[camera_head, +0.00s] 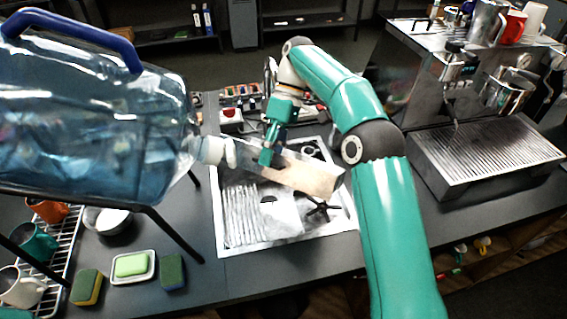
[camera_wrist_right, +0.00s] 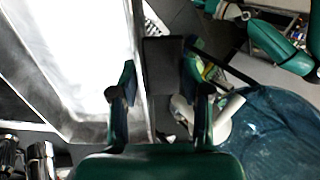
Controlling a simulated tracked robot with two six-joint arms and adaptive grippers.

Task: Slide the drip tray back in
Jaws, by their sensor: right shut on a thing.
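The tray is apart from the machine.
A big blue water bottle (camera_head: 95,125) lies on a dark stand at the left; it also shows in the wrist view (camera_wrist_right: 270,130). Sponges (camera_head: 87,287), a soap dish (camera_head: 132,279) and a mug rack (camera_head: 60,250) are front left. Cups stand on the machine.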

